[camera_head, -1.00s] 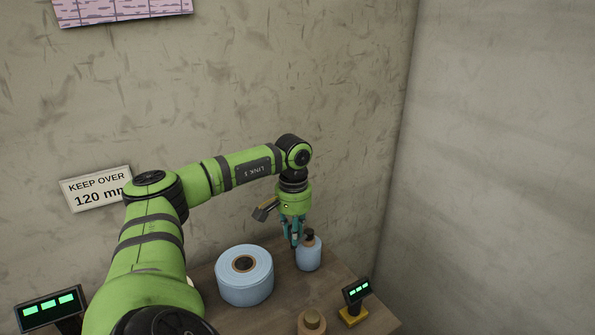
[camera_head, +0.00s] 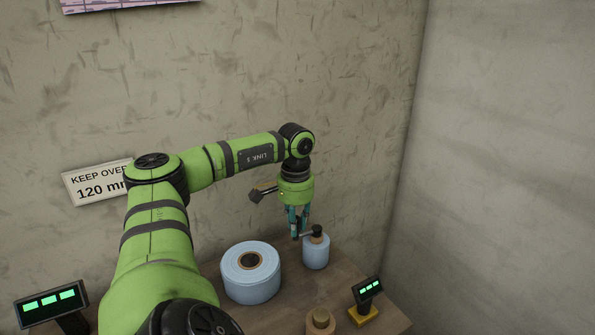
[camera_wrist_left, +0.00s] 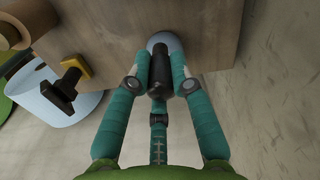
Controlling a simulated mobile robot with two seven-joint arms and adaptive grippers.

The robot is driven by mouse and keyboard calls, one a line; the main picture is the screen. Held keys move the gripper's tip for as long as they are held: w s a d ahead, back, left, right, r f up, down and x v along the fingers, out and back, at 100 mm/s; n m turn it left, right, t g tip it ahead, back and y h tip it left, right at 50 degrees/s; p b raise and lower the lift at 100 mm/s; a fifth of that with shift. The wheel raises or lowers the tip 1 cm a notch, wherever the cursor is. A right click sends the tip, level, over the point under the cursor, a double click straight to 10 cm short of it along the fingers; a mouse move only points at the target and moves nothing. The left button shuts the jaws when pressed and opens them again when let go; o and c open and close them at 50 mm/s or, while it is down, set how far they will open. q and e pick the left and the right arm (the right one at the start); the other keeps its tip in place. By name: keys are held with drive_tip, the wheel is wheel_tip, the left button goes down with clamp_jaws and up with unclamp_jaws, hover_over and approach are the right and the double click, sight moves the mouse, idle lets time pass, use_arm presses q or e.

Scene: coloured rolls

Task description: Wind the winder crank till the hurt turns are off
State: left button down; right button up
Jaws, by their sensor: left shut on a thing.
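A large light-blue roll (camera_head: 236,284) with a dark hole in its brown core lies on the table. To its right stands a smaller light-blue roll (camera_head: 316,256) with a dark cap and a short crank arm (camera_head: 309,234) pointing left. My left gripper (camera_head: 299,234) is shut on the crank's handle, just left of the cap. Any hurt turns cannot be made out. My right gripper is not in view.
A brown spool (camera_head: 320,321) stands at the table's front. A small display (camera_head: 368,289) with green bars on a yellow base is right of it. Another green-barred display (camera_head: 50,302) is at lower left. A wall sign (camera_head: 95,184) reads "KEEP OVER 120 mm". Walls close in behind and right.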

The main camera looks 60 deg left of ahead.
use_arm(q)
drive_tip(key=shift+d, duration=0.1)
drive_tip(key=c, duration=1.1)
unclamp_jaws()
wheel_tip(320, 180, up, 12)
